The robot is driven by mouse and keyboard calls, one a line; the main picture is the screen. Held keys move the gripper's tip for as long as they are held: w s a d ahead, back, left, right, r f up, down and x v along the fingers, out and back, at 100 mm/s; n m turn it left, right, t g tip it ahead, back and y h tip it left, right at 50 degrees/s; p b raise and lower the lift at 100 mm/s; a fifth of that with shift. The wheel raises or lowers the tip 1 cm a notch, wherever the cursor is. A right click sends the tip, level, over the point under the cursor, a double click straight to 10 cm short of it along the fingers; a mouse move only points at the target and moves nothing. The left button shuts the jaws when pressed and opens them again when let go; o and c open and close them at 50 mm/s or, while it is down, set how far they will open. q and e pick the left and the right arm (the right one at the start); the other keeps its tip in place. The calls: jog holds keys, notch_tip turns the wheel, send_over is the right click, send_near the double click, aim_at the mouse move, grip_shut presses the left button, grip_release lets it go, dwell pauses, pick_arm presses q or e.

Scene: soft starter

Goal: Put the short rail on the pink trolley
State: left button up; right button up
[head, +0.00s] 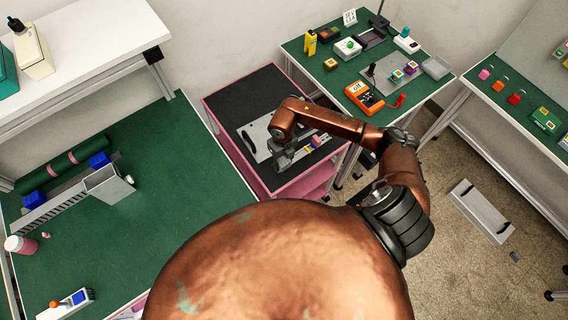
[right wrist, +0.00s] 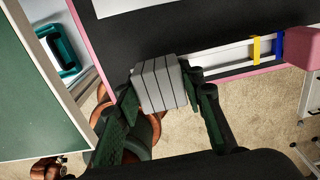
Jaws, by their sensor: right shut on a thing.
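The pink trolley (head: 255,92) has a black top and pink edges and stands in the middle of the head view. A pale short rail (right wrist: 222,58) has a yellow band, a blue band and a pink block (right wrist: 302,47) at its far end. A grey ribbed block (right wrist: 158,83) is at its near end. My right gripper (head: 284,158) is over the trolley's front part, its fingers closed on the grey block in the right wrist view (right wrist: 160,90). The rail lies along the trolley's edge; whether it touches the top is unclear. My left gripper is out of view.
A pale plate (head: 254,139) lies on the trolley beside my right gripper. A green bench (head: 165,235) with a grey box (head: 107,184) is on the left. A green table (head: 325,78) with several devices, including an orange meter (head: 364,97), stands behind right.

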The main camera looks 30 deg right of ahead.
jog(key=shift+w+d+f+p, duration=0.1)
jog(key=shift+d+f+p, duration=0.15)
jog(key=shift+f, duration=0.75)
jog(key=shift+w+d+f+p, duration=0.1)
jog(key=shift+f+p, duration=0.1)
jog(key=shift+f, duration=0.75)
jog(key=shift+s, duration=0.1)
jog(key=o, duration=1.3)
notch_tip(320, 180, up, 12)
jog(key=shift+b, duration=0.8)
